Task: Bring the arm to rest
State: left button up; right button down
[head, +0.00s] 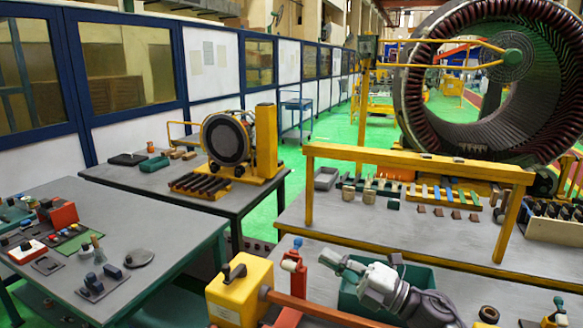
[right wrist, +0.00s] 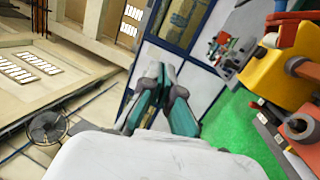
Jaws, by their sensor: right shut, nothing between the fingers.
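My right arm comes in at the bottom of the head view, white and grey. My right gripper (head: 330,257) points left and is shut with nothing between its fingers. It is in front of a dark green tray (head: 418,277), beside a yellow block with a black knob (head: 238,290). In the right wrist view the two teal-padded fingers of this gripper (right wrist: 165,85) are together and empty, with the wall and windows behind them. My left gripper is not in view.
A wooden bar (head: 330,308) runs from the yellow block below my right arm. A yellow frame (head: 420,165) stands on the bench behind. A large stator (head: 425,110) rises at the back right. A grey table (head: 180,235) with small parts is at left. Green floor lies between the benches.

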jog(key=s+d+f+m+t+h, duration=0.2)
jog(key=s+d+f+m+h, duration=0.3)
jog(key=f+m+h, duration=0.55)
jog(key=s+d+f+m+t+h, duration=0.2)
jog(key=s+d+f+m+h, duration=0.25)
jog(key=f+m+h, duration=0.65)
jog(key=s+d+f+m+g+y, duration=0.1)
jog(key=s+f+m+g, duration=0.15)
jog(key=s, duration=0.55)
jog(key=s+d+f+m+g+y, duration=0.1)
jog(key=s+f+m+g, duration=0.2)
jog(key=s, duration=0.5)
jog(key=s+d+f+m+g+y, duration=0.1)
jog(key=s+m+g, duration=0.1)
jog(key=s+g, duration=0.45)
jog(key=s+f+b, duration=0.2)
jog(key=f+b, duration=0.1)
jog(key=f, duration=1.5)
jog(key=s+f+b, duration=0.3)
jog(key=f, duration=1.4)
pick_arm(q)
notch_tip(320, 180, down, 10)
jog(key=b, duration=0.4)
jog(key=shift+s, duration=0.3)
pick_arm(e)
jog(key=s+d+f+g, duration=0.1)
jog(key=s+d+f, duration=0.2)
jog(key=s+f, duration=1.2)
notch_tip(320, 180, down, 3)
jog(key=shift+r, duration=0.1)
